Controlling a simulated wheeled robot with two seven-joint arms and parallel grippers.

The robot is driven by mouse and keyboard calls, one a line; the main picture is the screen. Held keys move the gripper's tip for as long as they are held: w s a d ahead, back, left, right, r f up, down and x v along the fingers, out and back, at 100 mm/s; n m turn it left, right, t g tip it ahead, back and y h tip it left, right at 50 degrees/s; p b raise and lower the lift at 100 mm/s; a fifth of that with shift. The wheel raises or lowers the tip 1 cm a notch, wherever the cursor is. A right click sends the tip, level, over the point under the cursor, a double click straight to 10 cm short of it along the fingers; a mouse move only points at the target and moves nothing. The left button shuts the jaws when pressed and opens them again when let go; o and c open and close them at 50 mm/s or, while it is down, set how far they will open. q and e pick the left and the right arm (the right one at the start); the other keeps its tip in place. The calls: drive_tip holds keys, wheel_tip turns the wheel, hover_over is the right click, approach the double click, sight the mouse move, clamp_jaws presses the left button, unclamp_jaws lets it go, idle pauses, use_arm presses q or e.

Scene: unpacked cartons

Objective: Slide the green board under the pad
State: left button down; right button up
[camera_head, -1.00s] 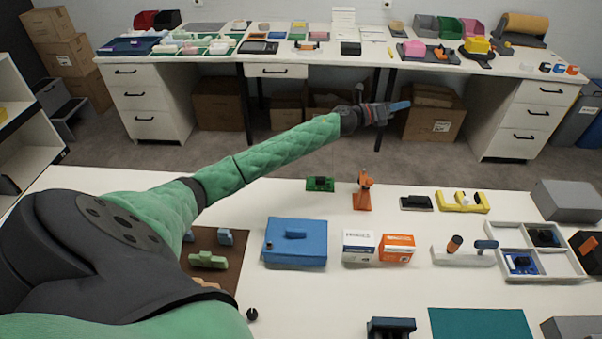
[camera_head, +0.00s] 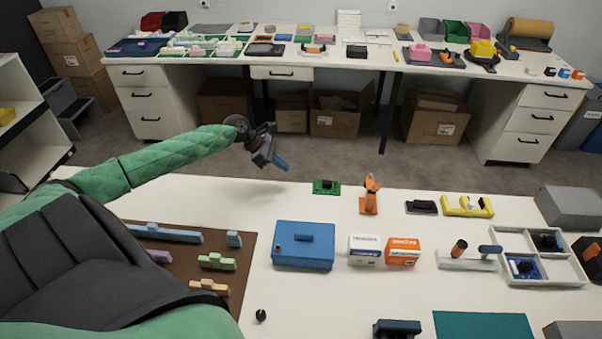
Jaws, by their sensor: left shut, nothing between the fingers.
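The green board (camera_head: 326,187) is small, has a black part on it, and lies flat near the far edge of the white table. An upright orange fixture (camera_head: 370,194) stands just to its right, apart from it. I cannot tell whether that fixture carries a pad. A flat teal mat (camera_head: 483,325) lies at the near edge, with nothing on it in view. My left gripper (camera_head: 282,163) has blue fingertips, is shut and empty, and hangs in the air up and left of the green board, pointing down and right. My right gripper is out of view.
A blue box (camera_head: 303,246), a white carton (camera_head: 363,249) and an orange-and-white carton (camera_head: 403,251) stand nearer me. A black device (camera_head: 421,207) and a yellow holder (camera_head: 467,206) lie right of the orange fixture. Bare table surrounds the green board.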

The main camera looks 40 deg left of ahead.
use_arm(q)
approach(322, 186)
wheel_tip(322, 186, down, 4)
drive_tip(key=shift+s+r+b, duration=0.1)
drive_tip(key=shift+b, duration=0.2)
drive_tip(key=shift+w+d+p, duration=0.4)
drive_tip(key=shift+d, duration=0.25)
drive_tip(key=shift+w+d+p, duration=0.4)
drive_tip(key=shift+d, duration=0.3)
drive_tip(key=shift+w+d, duration=0.25)
drive_tip(key=shift+d, duration=0.2)
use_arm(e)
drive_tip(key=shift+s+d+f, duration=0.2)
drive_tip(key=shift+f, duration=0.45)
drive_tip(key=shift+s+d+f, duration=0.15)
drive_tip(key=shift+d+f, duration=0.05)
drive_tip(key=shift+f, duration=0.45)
